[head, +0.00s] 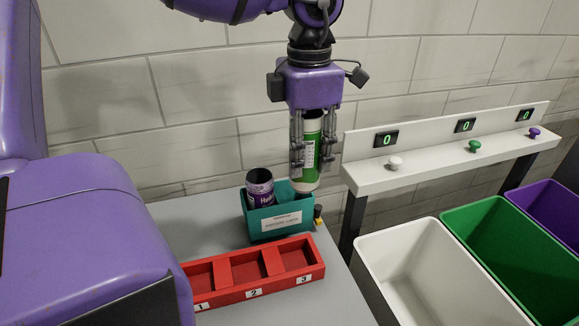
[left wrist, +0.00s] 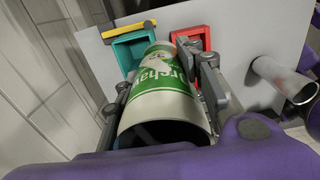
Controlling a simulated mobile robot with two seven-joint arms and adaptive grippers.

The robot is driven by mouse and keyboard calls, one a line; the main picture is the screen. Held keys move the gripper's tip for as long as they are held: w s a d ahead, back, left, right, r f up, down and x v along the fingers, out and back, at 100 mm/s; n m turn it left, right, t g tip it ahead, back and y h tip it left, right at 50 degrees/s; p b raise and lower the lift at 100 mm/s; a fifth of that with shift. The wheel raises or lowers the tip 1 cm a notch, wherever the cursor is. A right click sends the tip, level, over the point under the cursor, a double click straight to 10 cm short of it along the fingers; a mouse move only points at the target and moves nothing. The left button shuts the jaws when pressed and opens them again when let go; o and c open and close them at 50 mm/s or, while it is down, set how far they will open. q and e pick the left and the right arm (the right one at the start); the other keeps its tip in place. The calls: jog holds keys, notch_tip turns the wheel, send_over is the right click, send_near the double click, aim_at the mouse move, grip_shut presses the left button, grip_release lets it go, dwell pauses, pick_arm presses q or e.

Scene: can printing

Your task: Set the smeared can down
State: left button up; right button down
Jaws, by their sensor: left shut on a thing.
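My left gripper (head: 312,165) points down and is shut on a green and white can (head: 309,148), held upright. The can's lower end is at the right half of the teal box (head: 252,227); I cannot tell whether it touches the box. In the left wrist view the can (left wrist: 163,85) lies between the fingers (left wrist: 165,90), its lettering partly hidden. No smear can be made out at this size. A purple can (head: 260,188) stands in the left part of the teal box. My right gripper is not in view.
A red tray (head: 253,293) with slots numbered 1, 2 and 3 lies in front of the teal box on the grey table (head: 200,228). White (head: 445,245), green (head: 512,236) and purple (head: 548,203) bins stand right, below a shelf with counters reading 0.

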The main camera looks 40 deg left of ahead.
pick_arm(q)
jog(key=a+f, duration=0.1)
jog(key=f, duration=0.1)
jog(key=w+a+f, duration=0.1)
jog(key=a+f, duration=0.1)
jog(key=shift+w+a+f, duration=0.2)
jog(key=shift+a+f, duration=0.05)
jog(key=shift+a, duration=0.05)
jog(key=shift+w+a+f, duration=0.15)
jog(key=shift+a+f, duration=0.2)
jog(key=shift+f, duration=0.05)
jog(key=f, duration=0.3)
jog(key=shift+w+a+f+b, duration=0.1)
jog(key=shift+a+f+b, duration=0.1)
jog(key=shift+a+b, duration=0.15)
jog(key=shift+f, duration=0.2)
jog(key=shift+f+b, duration=0.4)
jog(key=shift+f, duration=0.25)
jog(key=o, duration=0.7)
jog(key=shift+o, duration=0.2)
